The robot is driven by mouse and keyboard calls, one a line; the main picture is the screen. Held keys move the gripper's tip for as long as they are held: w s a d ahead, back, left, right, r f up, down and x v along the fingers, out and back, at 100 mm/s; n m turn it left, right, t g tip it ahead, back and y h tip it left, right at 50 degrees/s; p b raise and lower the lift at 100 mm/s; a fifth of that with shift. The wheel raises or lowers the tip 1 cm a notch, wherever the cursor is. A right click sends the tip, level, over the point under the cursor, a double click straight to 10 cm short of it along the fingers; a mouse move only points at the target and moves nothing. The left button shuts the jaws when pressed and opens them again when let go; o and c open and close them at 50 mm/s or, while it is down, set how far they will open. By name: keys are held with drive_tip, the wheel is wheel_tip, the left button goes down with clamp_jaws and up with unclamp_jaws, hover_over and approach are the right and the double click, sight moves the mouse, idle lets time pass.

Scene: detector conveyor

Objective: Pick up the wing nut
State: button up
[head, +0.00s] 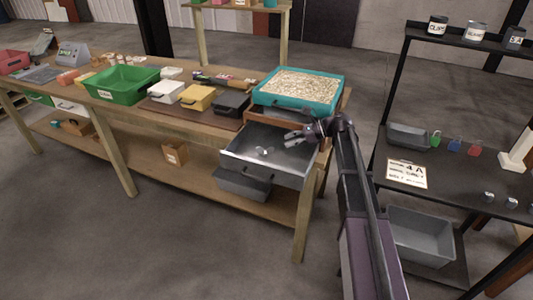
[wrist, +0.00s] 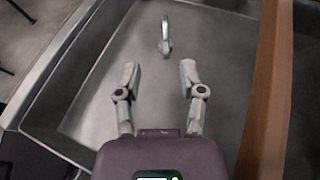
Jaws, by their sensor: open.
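The wing nut (head: 264,151) is a small, light metal piece lying on the floor of an open grey metal drawer (head: 240,163). In the wrist view the wing nut (wrist: 165,36) shows as a narrow upright shape beyond my fingertips, a little left of the middle. My gripper (head: 297,136) is at the right side of the drawer, over its inside. In the wrist view my gripper (wrist: 158,72) has its two fingers spread with nothing between them. The wing nut is apart from both fingers.
A teal tray (head: 261,98) of pale granules stands on the workbench above the drawer. A wooden side (wrist: 268,90) runs along the drawer's right in the wrist view. A grey bin (head: 243,185) sits below the drawer. A dark shelf unit (head: 450,183) stands to the right.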

sight(260, 148)
drive_tip(key=b+x, duration=0.2)
drive_tip(key=x, duration=0.3)
drive_tip(key=shift+a+f, duration=0.15)
drive_tip(key=shift+f, duration=0.05)
drive_tip(key=shift+a+f+b, duration=0.15)
drive_tip(key=shift+a+b, duration=0.15)
drive_tip(key=shift+a, duration=0.35)
drive_tip(key=shift+w+b+x, duration=0.2)
drive_tip(key=shift+b+x, duration=0.3)
drive_tip(key=shift+x, duration=0.8)
drive_tip(key=shift+w+b+x, duration=0.2)
drive_tip(key=shift+b+x, duration=0.25)
drive_tip(key=shift+x, duration=0.85)
clamp_jaws()
